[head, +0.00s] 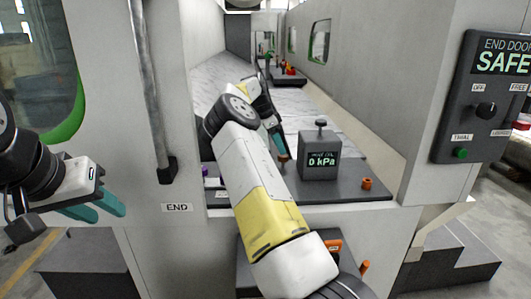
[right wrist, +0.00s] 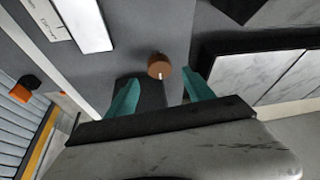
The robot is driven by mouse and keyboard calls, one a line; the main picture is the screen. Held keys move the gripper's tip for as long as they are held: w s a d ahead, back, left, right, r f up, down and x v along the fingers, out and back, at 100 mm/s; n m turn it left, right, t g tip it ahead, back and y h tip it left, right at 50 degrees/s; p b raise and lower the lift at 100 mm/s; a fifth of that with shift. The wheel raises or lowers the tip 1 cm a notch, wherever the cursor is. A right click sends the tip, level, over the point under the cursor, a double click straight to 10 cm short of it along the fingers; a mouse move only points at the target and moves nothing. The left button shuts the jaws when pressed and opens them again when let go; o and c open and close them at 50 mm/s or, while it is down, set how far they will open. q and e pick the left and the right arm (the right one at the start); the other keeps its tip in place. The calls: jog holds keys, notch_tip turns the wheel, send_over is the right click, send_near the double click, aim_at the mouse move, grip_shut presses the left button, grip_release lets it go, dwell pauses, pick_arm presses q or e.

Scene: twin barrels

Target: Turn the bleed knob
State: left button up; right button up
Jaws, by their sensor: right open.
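A round brown knob with a pale mark, apparently the bleed knob (right wrist: 160,66), shows in the right wrist view between and just beyond the fingertips. In the head view a small brown knob (head: 283,158) shows just below the right gripper's fingers. My right gripper (right wrist: 160,90) is open, one teal finger on each side of the knob, with no clear contact. In the head view the right gripper (head: 278,143) is partly hidden behind its own wrist. My left gripper (head: 97,207) is open and empty at the left, in front of the grey wall.
A grey gauge box (head: 319,158) reading 0 kPa stands on the dark plate (head: 340,192). An orange knob (head: 367,183) is at the plate's right and a purple one (head: 205,171) at its left. A control panel (head: 487,100) hangs at the right; a vertical bar (head: 150,90) stands left.

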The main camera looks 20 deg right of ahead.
aim_at(283, 161)
jog(key=shift+x, duration=2.4)
jog(key=shift+c, duration=0.4)
jog(key=shift+a, duration=0.1)
grip_shut()
